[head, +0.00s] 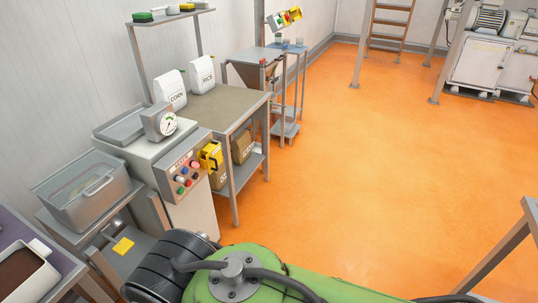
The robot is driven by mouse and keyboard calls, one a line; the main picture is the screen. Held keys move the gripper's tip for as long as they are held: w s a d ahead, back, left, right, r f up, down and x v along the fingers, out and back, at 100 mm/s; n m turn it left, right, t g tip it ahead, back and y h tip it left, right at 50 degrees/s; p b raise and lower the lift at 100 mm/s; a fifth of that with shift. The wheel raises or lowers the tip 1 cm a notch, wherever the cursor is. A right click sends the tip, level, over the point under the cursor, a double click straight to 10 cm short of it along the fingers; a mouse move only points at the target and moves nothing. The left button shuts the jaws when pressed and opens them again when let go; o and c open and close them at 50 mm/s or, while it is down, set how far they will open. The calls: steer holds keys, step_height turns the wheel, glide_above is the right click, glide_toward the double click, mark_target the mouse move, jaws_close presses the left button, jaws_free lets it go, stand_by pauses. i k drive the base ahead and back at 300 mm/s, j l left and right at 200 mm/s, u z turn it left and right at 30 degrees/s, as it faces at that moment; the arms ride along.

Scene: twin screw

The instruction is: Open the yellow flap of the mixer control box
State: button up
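A grey control box (167,171) with several coloured buttons sits on the front of a grey machine at left. A yellow flap (210,155) with a dark handle-like part is at its right end. Whether the flap is shut or ajar is too small to tell. Lettering above the buttons is too small to read surely. A second small box with yellow parts (283,18) hangs farther back near the wall. My green arm link crosses the bottom of the head view. My gripper is out of view.
A dial scale (168,124) stands on the machine. A table (228,104) with CORN and RICE bags stands behind the box. The orange floor (370,170) to the right is clear. A grey frame (500,252) stands at lower right.

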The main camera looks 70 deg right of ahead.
mark_target(213, 152)
steer(key=z, duration=1.8)
steer(key=i+j, duration=0.15)
steer(key=i, duration=0.3)
steer(key=i+j+z, duration=0.15)
steer(key=i, duration=0.3)
